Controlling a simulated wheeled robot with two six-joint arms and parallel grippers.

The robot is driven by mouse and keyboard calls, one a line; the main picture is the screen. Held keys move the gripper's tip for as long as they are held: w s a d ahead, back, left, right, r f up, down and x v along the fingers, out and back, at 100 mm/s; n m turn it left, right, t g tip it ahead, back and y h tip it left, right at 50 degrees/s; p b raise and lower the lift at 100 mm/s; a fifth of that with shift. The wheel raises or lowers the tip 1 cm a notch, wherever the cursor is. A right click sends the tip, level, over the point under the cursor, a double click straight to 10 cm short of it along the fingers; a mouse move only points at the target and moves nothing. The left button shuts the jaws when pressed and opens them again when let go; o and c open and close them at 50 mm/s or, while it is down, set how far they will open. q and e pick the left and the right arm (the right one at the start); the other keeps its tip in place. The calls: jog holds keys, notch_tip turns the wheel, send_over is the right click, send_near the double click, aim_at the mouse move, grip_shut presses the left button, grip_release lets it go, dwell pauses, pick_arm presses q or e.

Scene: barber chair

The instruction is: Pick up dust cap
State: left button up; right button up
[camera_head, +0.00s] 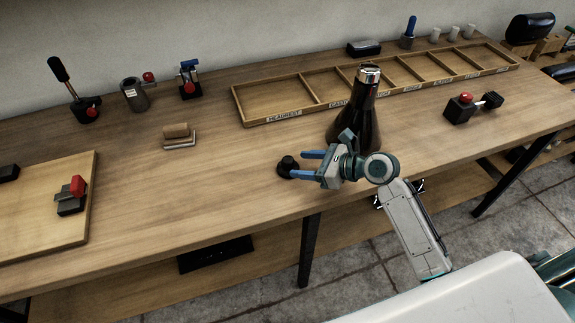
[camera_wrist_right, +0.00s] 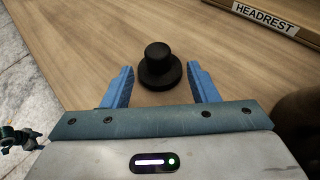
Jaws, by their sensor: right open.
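The dust cap (camera_head: 288,165) is a small black knobbed disc lying on the wooden workbench near its front edge. In the right wrist view the dust cap (camera_wrist_right: 159,68) sits between and slightly beyond the fingertips, knob up. My right gripper (camera_head: 302,164) is open, its two blue fingers low over the bench and pointing at the cap. In the wrist view the right gripper (camera_wrist_right: 158,76) has clear gaps on both sides of the cap, so it is not gripped. My left gripper is not in view.
A black cone-shaped column (camera_head: 356,125) with a chrome top stands just behind my right gripper. A divided wooden tray (camera_head: 238,104) with a HEADREST label lies behind. A wooden block (camera_head: 179,136), a board with a red-topped clamp (camera_head: 72,194) and several tools stand left.

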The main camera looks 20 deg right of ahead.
aim_at(289, 160)
jog(key=shift+w+a+p, duration=0.3)
jog(key=shift+w+a, duration=0.2)
jog(key=shift+a, duration=0.2)
jog(key=shift+x, duration=1.25)
jog(key=shift+w+a, duration=0.2)
jog(key=shift+a, duration=0.1)
jog(key=shift+w+a+f, duration=0.1)
jog(key=shift+f, duration=0.05)
jog(key=c, duration=0.8)
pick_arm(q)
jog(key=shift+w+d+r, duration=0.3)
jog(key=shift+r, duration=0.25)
pick_arm(e)
jog(key=shift+c, duration=1.2)
